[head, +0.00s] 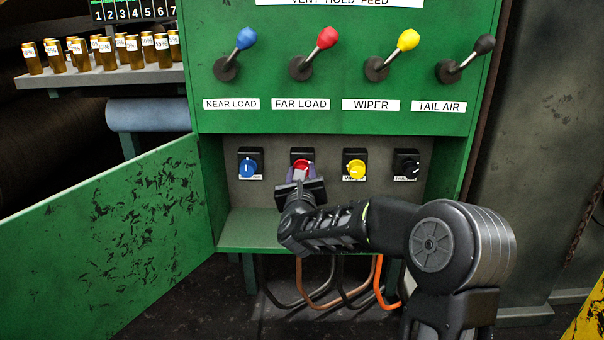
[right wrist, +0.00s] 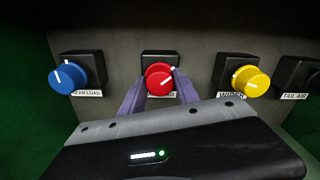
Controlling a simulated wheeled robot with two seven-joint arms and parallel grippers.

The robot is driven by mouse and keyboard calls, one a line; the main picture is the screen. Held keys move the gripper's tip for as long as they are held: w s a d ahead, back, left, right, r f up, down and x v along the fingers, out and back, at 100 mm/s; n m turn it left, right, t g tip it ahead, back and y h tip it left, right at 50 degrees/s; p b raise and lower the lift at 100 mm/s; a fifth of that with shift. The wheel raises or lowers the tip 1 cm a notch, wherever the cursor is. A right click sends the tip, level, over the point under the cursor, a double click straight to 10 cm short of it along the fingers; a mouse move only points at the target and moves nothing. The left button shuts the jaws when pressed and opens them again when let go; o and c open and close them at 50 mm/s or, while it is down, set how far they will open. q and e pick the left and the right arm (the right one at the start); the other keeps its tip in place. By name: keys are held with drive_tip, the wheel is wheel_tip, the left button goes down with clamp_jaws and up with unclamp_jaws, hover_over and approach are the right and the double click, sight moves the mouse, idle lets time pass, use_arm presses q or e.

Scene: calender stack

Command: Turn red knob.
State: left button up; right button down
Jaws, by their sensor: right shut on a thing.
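The red knob (head: 301,166) sits on a black square base in the recessed panel of the green cabinet, second from the left in a row of knobs. My right gripper (head: 300,174) reaches it from the front and is shut on it, with one finger on each side. In the right wrist view the red knob (right wrist: 159,79) shows between the two purple-grey fingers (right wrist: 160,85). Its white pointer line tilts to the upper right. The label under it is partly hidden by the fingers. My left gripper is not in view.
A blue knob (head: 248,168) is to the left; a yellow knob (head: 355,168) and a black knob (head: 407,163) are to the right. Above are levers with blue, red, yellow and black balls. An open green door (head: 110,240) stands at the left. Cables hang below the cabinet.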

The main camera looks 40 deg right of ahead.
drive_tip(key=c, duration=0.9)
unclamp_jaws()
drive_tip(key=p+v, duration=0.1)
drive_tip(key=v, duration=0.6)
drive_tip(key=shift+s+a+p, duration=0.3)
drive_tip(key=shift+p, duration=0.05)
drive_tip(key=shift+f, duration=0.1)
